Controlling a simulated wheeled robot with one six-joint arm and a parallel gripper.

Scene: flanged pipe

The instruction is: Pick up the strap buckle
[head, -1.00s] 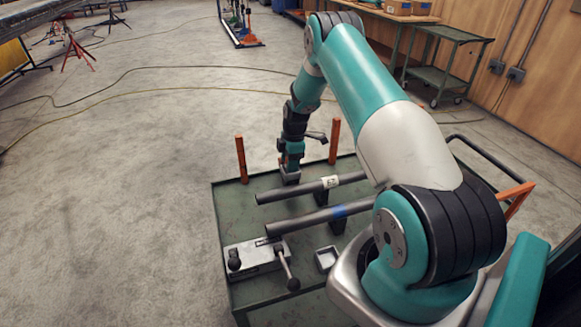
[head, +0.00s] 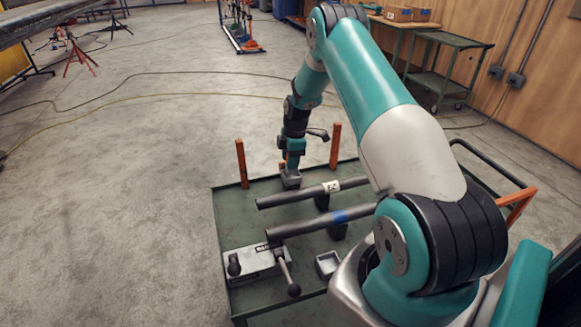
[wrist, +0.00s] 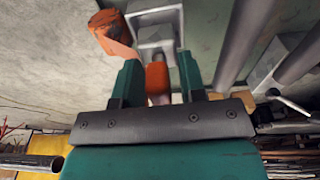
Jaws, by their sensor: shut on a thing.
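The strap buckle appears as a grey metal frame (wrist: 155,38) with an orange piece (wrist: 157,77) in the wrist view. The orange piece sits between the two teal fingers of my gripper (wrist: 160,62), and the grey frame lies just beyond the fingertips. In the head view my gripper (head: 290,168) points down at the far side of the green cart top. The small grey body of the buckle (head: 291,181) shows under it. I cannot tell whether the buckle is clear of the surface. The fingers hide part of it.
Orange posts (head: 241,162) (head: 335,147) rise on either side. A grey clamp (head: 255,264) and a small square tray (head: 327,264) are nearer.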

